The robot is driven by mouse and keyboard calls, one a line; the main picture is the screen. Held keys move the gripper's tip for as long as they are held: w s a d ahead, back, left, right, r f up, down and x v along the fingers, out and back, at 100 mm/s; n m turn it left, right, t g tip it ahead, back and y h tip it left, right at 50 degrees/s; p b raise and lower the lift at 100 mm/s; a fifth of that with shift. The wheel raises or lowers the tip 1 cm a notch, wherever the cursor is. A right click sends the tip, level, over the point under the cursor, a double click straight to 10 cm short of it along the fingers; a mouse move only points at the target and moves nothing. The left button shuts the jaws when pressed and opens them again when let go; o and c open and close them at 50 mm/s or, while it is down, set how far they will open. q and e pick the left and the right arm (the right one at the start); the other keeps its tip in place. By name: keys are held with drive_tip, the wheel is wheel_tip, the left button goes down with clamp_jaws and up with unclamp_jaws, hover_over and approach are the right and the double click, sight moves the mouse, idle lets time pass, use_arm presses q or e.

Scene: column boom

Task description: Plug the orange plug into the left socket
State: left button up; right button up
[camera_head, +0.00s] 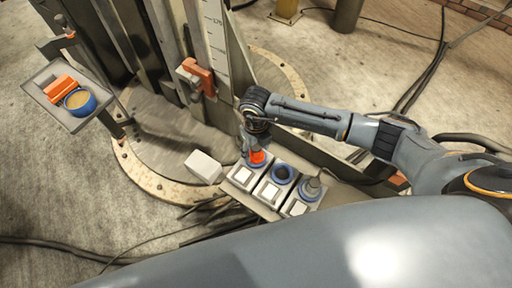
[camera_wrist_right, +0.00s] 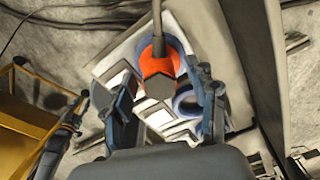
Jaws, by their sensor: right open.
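The orange plug (camera_head: 258,157) stands at the left socket (camera_head: 247,163), the leftmost of three blue-ringed sockets on a pale panel. In the right wrist view the orange plug (camera_wrist_right: 157,66) has a dark hexagonal end and sits within the blue ring; how deep it sits cannot be told. My right gripper (camera_head: 250,148) is just above it, partly covering it in the head view. In the wrist view its fingers (camera_wrist_right: 167,82) are apart, one on each side of the plug, with gaps. My left gripper is not in view.
The middle socket (camera_head: 282,173) looks empty. A white box (camera_head: 204,166) lies left of the panel. A tray (camera_head: 40,84) at far left holds orange pieces and a blue cup. A tall column rises behind; cables lie around the floor.

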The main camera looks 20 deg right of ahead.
sight(255, 147)
wheel_tip(255, 147, up, 12)
idle(0.6)
drive_tip(key=shift+a, duration=0.1)
idle(0.4)
